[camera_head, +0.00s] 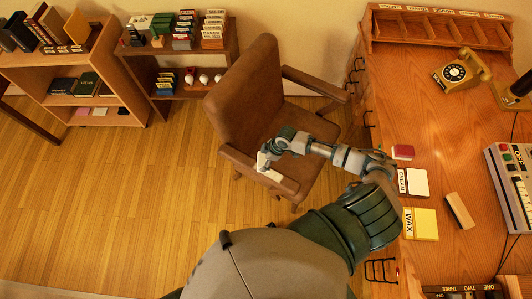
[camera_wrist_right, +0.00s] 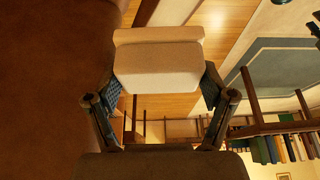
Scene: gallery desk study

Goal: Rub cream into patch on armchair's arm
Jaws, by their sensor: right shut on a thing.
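The brown leather armchair (camera_head: 242,92) stands left of the desk, with its near arm (camera_head: 288,184) toward me. My right gripper (camera_head: 264,161) is at the front left part of that arm, shut on a pale block (camera_wrist_right: 158,68). The block sits between both fingers in the wrist view, with brown leather close by on the left. In the head view a whitish area shows at the gripper's tip on the armrest; I cannot tell block from patch there, nor whether they touch. My left gripper is out of view.
The wooden desk (camera_head: 430,130) on the right holds a yellow WAX pad (camera_head: 425,224), a red block (camera_head: 402,152), a wood-backed block (camera_head: 459,211) and a telephone (camera_head: 455,73). Low bookshelves (camera_head: 140,62) stand behind. The wooden floor (camera_head: 120,200) at left is clear.

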